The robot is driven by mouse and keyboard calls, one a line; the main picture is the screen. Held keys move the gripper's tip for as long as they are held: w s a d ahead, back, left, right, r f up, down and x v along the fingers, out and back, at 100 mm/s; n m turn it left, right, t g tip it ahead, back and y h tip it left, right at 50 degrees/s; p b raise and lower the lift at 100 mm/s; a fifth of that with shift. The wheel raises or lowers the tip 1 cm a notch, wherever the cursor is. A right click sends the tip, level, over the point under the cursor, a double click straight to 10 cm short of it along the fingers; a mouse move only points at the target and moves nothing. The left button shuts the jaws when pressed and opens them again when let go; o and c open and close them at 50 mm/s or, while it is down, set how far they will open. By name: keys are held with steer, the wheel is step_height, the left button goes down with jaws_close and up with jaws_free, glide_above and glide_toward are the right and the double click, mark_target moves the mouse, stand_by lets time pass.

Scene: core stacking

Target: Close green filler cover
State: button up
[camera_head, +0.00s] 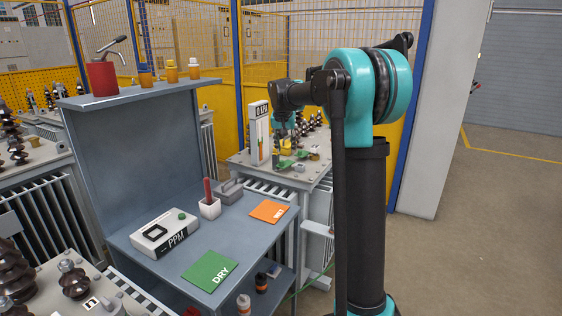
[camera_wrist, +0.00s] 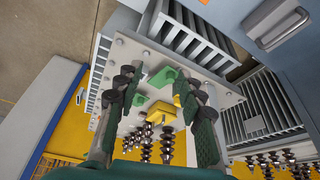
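A flat green piece (camera_wrist: 163,76), which looks like the green filler cover, lies on the light grey top of a transformer in the wrist view. A smaller green piece (camera_wrist: 140,100) shows beside it. In the head view a green piece (camera_head: 285,164) shows on the same top, below my gripper (camera_head: 284,134). In the wrist view my gripper (camera_wrist: 158,84) is open, its two dark fingers spread on either side of the green pieces. Nothing is held between them. Whether the cover is hinged open cannot be told.
A yellow block (camera_wrist: 160,116) and several dark ribbed insulators (camera_wrist: 165,148) stand on the transformer top. A white gauge box (camera_head: 259,133) stands at its left. A grey-blue workbench (camera_head: 235,240) with PPM meter (camera_head: 165,235) and DRY (camera_head: 210,269) and orange mats is in front.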

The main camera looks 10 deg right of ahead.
steer(key=m, duration=0.1)
glide_toward(281, 161)
steer(key=x, duration=0.9)
steer(key=shift+w, duration=0.1)
stand_by(0.3)
jaws_close()
